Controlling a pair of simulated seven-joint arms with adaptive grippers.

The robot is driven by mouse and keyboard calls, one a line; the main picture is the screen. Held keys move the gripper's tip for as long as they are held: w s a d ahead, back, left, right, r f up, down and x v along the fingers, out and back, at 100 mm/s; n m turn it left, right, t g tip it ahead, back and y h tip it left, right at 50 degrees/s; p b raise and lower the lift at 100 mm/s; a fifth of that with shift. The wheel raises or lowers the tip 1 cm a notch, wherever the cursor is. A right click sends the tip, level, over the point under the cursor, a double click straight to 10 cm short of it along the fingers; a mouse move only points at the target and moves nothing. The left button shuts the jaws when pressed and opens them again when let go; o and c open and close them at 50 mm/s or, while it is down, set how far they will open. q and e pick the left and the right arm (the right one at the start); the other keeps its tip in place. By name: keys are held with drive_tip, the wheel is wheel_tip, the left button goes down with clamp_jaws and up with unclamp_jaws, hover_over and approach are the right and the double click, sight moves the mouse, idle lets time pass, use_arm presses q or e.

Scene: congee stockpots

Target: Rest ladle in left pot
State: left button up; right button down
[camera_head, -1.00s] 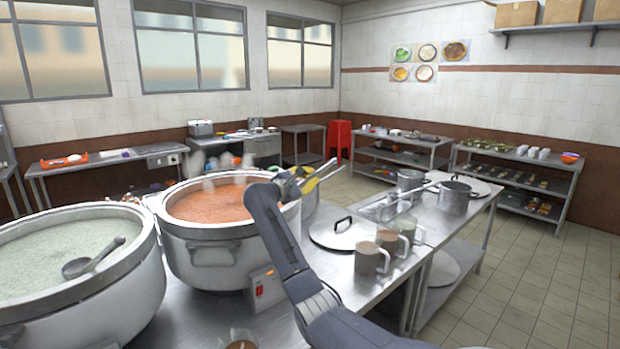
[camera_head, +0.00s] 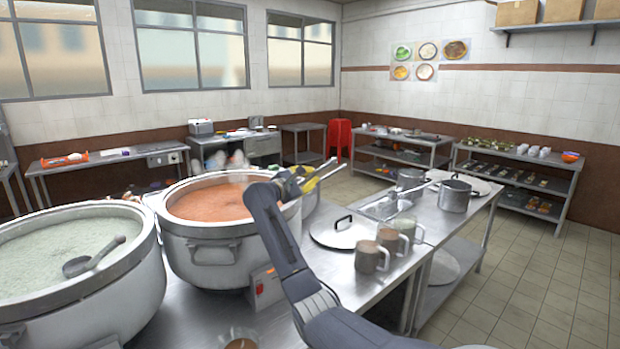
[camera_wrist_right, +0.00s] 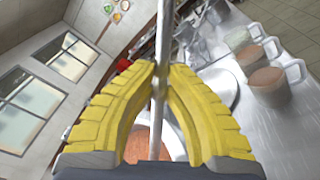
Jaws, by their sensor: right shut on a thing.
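The left pot (camera_head: 128,282) is a large metal stockpot of pale green congee at the left of the head view. A grey ladle (camera_head: 92,258) lies in it, its bowl at the congee surface. The middle pot (camera_head: 212,232) holds orange-red congee. My right gripper (camera_head: 308,181), with yellow fingers, is at that pot's right rim. In the right wrist view the gripper (camera_wrist_right: 160,78) is shut on a thin metal ladle handle (camera_wrist_right: 163,35), which runs down between the fingers toward the orange congee. The bowl of this ladle is hidden. My left gripper is not in view.
To the right of the middle pot are a round lid (camera_head: 343,232) and several filled cups (camera_head: 371,257) on the steel table. Small pots (camera_head: 454,196) stand farther right. Another cup (camera_head: 238,338) is at the front edge, close to my right arm.

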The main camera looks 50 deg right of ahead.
drive_tip(key=shift+f, duration=0.1)
drive_tip(key=c, duration=1.4)
unclamp_jaws()
drive_tip(key=a, duration=1.2)
drive_tip(key=shift+s, duration=0.1)
